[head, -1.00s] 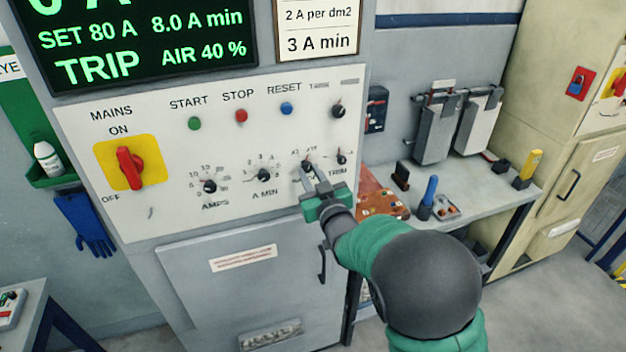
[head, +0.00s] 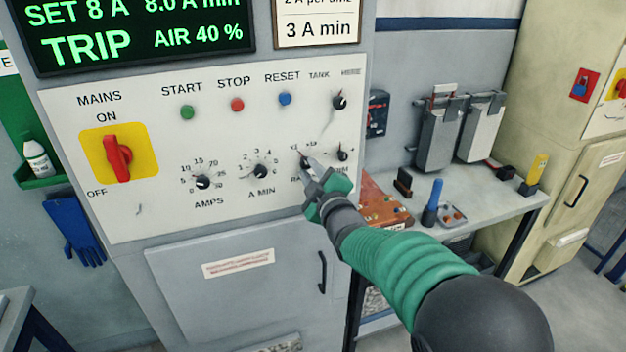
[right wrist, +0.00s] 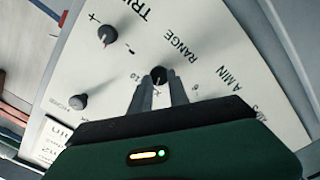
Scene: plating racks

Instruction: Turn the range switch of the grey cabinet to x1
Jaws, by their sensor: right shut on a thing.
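The grey cabinet (head: 219,250) stands in the middle of the head view with a white sloping control panel (head: 140,205). The range switch (head: 304,160) is a small black knob at the panel's lower right, between the A MIN and TRIM knobs. My right gripper (head: 307,165) is shut on this knob and partly covers its RANGE label. In the right wrist view the knob (right wrist: 158,73) sits between my two fingertips, with the word RANGE beside it. The knob's exact pointer position is too small to tell. The display (head: 140,35) reads SET 8 A. My left gripper is out of view.
The AMPS knob (head: 203,182), A MIN knob (head: 260,171) and TRIM knob (head: 342,155) are close by. A red and yellow mains switch (head: 118,158) is at left. A bench (head: 490,190) with small items stands at right.

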